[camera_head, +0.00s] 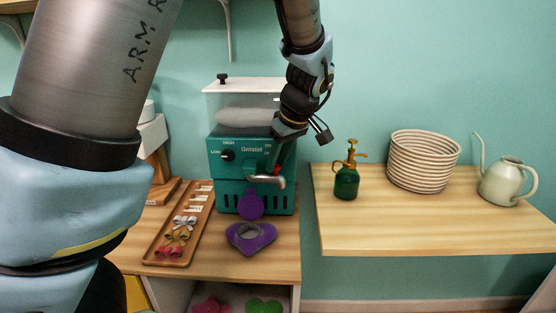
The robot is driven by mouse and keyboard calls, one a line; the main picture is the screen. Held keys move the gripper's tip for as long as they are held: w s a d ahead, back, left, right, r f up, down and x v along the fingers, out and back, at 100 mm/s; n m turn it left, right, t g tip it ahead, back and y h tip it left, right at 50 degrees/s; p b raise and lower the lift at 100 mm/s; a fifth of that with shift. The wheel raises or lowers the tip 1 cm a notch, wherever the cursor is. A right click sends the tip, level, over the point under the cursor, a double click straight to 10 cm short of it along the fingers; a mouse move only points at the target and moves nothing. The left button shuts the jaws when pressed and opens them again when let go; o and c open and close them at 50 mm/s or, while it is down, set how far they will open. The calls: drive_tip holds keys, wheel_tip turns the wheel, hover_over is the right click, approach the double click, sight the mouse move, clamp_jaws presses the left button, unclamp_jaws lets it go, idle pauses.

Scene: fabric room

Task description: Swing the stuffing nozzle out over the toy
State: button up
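The stuffing machine (232,150) is a teal box with a clear hopper of white stuffing on top. It stands at the back of the left wooden table. Its metal nozzle (264,181) shows at the machine's front, with a small red part beside it.
A wooden tray (180,228) with several bows lies left of the toy. A purple round piece (250,204) is at the machine's base. The right table (400,228) holds a green spray bottle (346,182), a woven basket (424,161) and a watering can (507,182).

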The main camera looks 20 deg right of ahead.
clamp_jaws()
idle(1.1)
